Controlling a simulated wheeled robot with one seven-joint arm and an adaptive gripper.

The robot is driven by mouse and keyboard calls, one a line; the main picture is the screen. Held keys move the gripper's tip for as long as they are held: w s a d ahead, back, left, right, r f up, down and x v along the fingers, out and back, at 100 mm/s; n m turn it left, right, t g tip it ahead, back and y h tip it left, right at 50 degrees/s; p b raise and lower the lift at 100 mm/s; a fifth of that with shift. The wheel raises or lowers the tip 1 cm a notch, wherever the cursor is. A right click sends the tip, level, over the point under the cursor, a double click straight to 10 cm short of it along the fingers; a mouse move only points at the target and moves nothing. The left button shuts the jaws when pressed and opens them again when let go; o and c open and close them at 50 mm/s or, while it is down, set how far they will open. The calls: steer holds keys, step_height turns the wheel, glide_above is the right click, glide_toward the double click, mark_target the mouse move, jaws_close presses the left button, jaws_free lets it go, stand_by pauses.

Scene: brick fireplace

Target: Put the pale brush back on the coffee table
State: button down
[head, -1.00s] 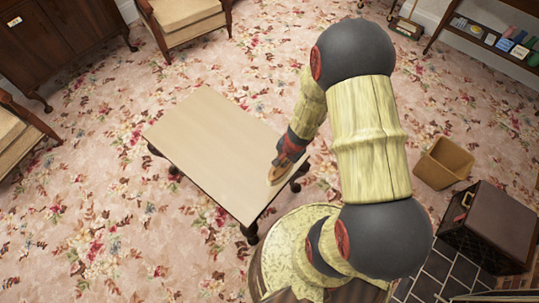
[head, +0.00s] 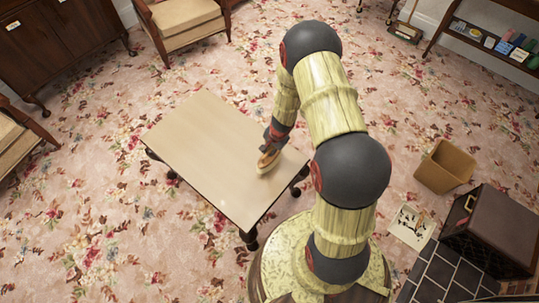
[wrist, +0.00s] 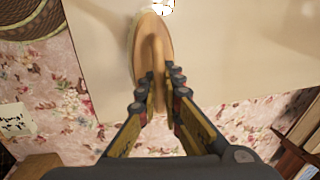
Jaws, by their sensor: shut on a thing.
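The pale brush (head: 267,162) has a tan wooden back and a light edge. It is over the right part of the coffee table (head: 205,135), a plain beige top on dark legs. My gripper (head: 273,142) is shut on the brush from above. In the wrist view the brush (wrist: 150,45) extends forward from between the fingertips (wrist: 158,78), with the tabletop (wrist: 235,60) behind it. I cannot tell whether the brush touches the tabletop.
The rest of the tabletop is bare. An open tan bin (head: 444,167), a dark case (head: 490,230) and a printed sheet (head: 411,226) are on the floor at right. Armchairs (head: 182,28) stand at the back and left. Flowered carpet around the table is clear.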

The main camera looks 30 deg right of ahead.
steer(key=shift+w+f, duration=0.2)
steer(key=shift+f, duration=0.05)
steer(key=shift+b+x, duration=1.05)
steer(key=shift+x, duration=0.6)
steer(key=shift+s+d+f, duration=0.15)
steer(key=shift+d, duration=0.05)
steer(key=shift+f, duration=0.1)
steer(key=c, duration=2)
jaws_free()
steer(key=shift+o, duration=0.2)
